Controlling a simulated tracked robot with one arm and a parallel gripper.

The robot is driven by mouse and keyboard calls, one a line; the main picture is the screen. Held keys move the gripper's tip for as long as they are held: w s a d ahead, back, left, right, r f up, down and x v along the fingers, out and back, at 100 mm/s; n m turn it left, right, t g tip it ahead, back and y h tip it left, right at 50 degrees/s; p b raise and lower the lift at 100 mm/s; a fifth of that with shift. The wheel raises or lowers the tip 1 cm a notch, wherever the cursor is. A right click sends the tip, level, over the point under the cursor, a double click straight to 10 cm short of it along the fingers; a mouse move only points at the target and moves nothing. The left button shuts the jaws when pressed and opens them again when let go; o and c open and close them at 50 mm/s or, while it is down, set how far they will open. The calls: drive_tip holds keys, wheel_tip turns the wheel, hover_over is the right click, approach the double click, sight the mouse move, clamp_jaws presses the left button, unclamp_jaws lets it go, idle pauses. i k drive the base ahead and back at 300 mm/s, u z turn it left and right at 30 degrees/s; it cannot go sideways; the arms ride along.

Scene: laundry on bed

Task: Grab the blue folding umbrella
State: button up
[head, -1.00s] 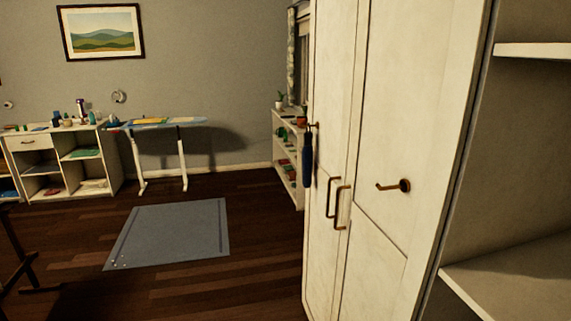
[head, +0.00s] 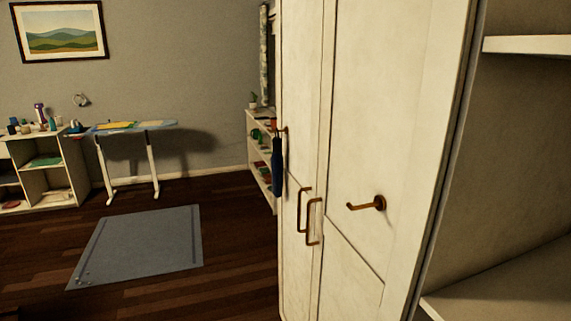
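The blue folding umbrella (head: 277,165) hangs from a hook on the far door of the white wardrobe (head: 350,90), left of the door handles. It is dark blue, narrow and hangs upright. My gripper is not in view, so its state and its distance from the umbrella do not show.
An empty brass hook (head: 368,204) sticks out from the nearer wardrobe door. Two door handles (head: 309,215) are between it and the umbrella. Open shelves (head: 530,45) stand at right. A grey rug (head: 140,245) lies on clear floor at left; an ironing board (head: 130,127) stands behind.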

sight(277, 158)
drive_tip(key=z, duration=0.05)
drive_tip(key=i, duration=0.2)
drive_tip(key=u, duration=0.25)
drive_tip(key=k, duration=0.5)
drive_tip(key=z, duration=0.15)
drive_tip(key=i, duration=0.8)
drive_tip(key=u, duration=0.8)
drive_tip(key=i, duration=2.25)
drive_tip(key=z, duration=0.9)
